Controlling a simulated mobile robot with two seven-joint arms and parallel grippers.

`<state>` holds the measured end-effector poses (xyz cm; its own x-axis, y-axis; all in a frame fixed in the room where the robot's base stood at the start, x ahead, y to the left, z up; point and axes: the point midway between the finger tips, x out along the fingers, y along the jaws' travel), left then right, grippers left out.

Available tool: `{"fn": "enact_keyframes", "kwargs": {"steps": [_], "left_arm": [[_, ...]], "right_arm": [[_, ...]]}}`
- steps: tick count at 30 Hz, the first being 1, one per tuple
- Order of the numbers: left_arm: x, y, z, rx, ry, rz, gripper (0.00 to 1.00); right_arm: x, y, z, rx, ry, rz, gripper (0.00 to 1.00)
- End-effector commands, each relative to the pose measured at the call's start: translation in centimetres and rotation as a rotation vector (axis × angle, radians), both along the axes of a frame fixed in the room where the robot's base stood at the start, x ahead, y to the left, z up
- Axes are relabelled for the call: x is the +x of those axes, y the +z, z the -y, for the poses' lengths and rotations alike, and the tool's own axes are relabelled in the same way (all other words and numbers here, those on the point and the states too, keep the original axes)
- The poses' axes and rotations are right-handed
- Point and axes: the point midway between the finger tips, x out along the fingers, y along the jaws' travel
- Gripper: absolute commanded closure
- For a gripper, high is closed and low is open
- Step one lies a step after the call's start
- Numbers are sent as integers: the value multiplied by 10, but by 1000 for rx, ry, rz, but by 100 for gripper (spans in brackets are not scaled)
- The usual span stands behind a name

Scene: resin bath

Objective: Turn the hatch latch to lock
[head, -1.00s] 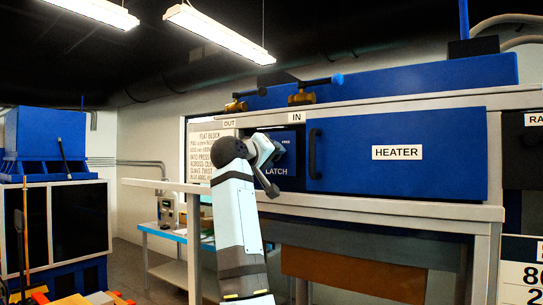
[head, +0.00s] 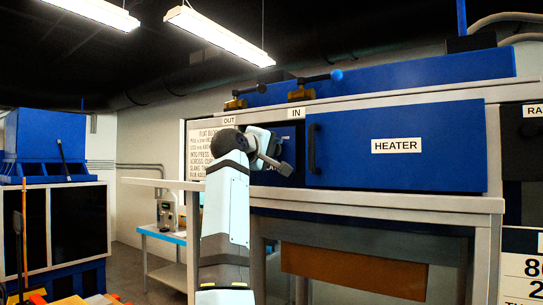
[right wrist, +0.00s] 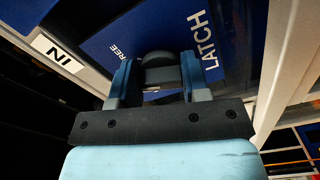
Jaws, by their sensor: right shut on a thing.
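The hatch latch (right wrist: 160,62) shows in the right wrist view as a dark, rounded piece between my fingers, in front of a blue panel (right wrist: 150,28) lettered "FREE" and "LATCH". My right gripper (right wrist: 157,78) is shut on it, one finger on each side. The latch's exact angle is hard to tell. My left gripper is not in view.
The blue heater door (head: 440,150) has a dark vertical handle (head: 313,148) close to the right of my gripper. Two brass valves (head: 300,94) stand above, near the "OUT" and "IN" labels. A pale rail (head: 160,183) extends left. A wall sign is partly behind my arm.

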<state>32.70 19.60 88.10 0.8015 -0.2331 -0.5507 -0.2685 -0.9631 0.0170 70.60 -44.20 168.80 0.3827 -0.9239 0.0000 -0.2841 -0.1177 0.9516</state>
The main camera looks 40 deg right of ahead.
Motion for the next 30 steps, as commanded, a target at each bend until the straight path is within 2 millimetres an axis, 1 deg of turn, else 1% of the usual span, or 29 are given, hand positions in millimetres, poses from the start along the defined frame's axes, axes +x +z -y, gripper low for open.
{"fn": "enact_keyframes", "kwargs": {"steps": [1,9,21,30], "left_arm": [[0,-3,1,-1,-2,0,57],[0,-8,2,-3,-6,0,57],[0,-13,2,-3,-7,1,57],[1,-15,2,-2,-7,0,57]], "right_arm": [[0,-2,-1,-16,3,-41,81],[0,0,-1,-113,3,-277,81],[0,3,0,-259,1,-627,81],[1,4,-1,-352,1,-851,81]]}}
